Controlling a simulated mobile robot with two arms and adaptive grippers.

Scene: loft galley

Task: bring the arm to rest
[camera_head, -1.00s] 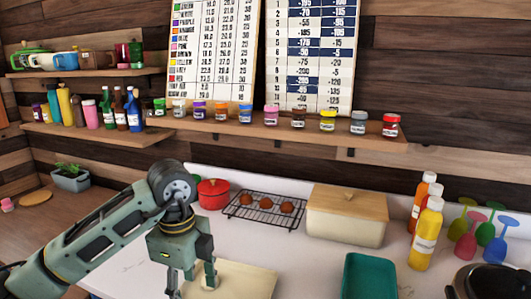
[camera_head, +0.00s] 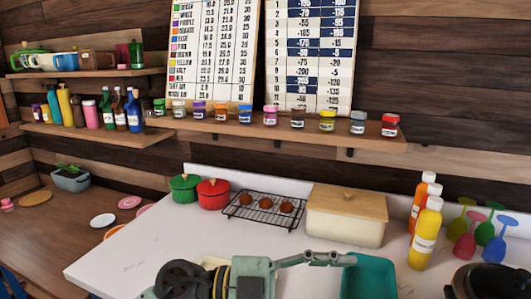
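My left arm lies low across the bottom of the head view, with its wrist joint at lower centre. My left gripper (camera_head: 330,258) points right, and its finger links reach over the near-left edge of the teal tray (camera_head: 370,280). I see the fingers from the side, so I cannot tell how far apart they are. No object shows in them. My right gripper is not in view.
On the white counter (camera_head: 130,245) stand a green pot (camera_head: 185,187), a red pot (camera_head: 213,194), a wire rack (camera_head: 262,222), a bread box (camera_head: 345,218) and bottles (camera_head: 425,238). A dark pan (camera_head: 480,283) sits at lower right. The counter's left part is clear.

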